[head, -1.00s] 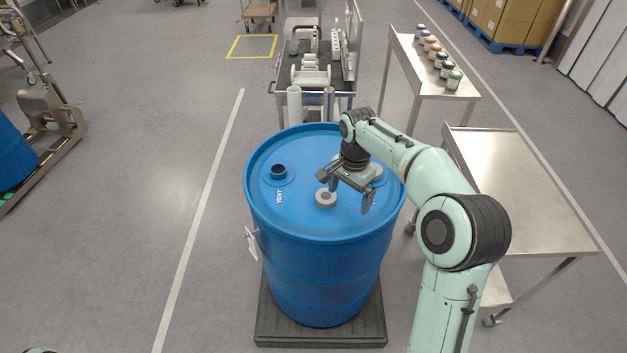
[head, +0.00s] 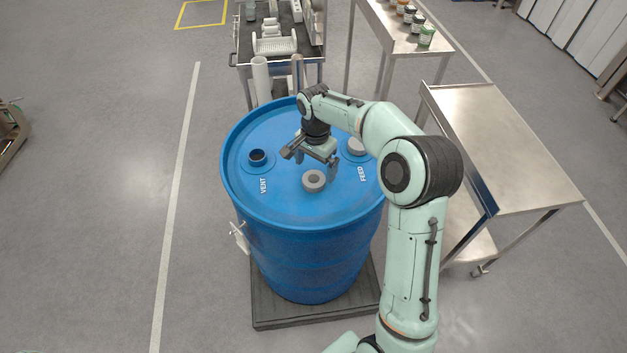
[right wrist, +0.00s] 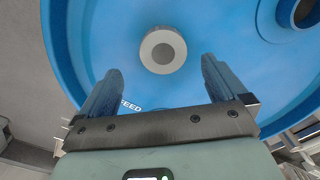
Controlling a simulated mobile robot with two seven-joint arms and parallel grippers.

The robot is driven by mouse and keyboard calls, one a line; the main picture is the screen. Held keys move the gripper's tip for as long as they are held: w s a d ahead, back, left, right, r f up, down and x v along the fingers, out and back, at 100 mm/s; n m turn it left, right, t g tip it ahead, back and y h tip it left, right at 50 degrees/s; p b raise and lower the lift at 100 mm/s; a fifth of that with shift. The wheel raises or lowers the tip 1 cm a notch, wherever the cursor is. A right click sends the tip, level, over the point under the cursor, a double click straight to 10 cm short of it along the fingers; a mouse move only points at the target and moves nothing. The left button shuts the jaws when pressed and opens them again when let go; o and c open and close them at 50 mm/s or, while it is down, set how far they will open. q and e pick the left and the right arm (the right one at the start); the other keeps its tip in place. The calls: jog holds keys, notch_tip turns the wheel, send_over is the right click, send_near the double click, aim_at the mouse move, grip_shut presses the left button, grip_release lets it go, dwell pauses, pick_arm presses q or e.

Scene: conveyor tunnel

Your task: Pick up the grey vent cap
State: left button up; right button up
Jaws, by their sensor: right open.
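The grey vent cap (head: 314,181) is a round disc with a darker centre. It lies loose on the lid of the blue drum (head: 300,215), between the open vent hole (head: 258,158) and the feed fitting. My right gripper (head: 315,164) is open and empty, pointing down over the lid just behind the cap in the head view. In the right wrist view the cap (right wrist: 163,50) lies beyond the two blue fingertips (right wrist: 161,68), roughly centred between them and not held. The left gripper does not show.
A grey cap (head: 357,147) sits on the feed fitting, partly behind my right arm. A bare steel table (head: 500,140) stands right of the drum. A cart (head: 280,58) with white parts and upright tubes stands behind it. Open floor lies to the left.

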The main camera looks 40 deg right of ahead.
aim_at(314, 179)
jog(key=f, duration=0.5)
jog(key=shift+w+a+f, duration=0.1)
jog(key=shift+w+f, duration=0.05)
jog(key=shift+w, duration=0.1)
jog(key=c, duration=1.1)
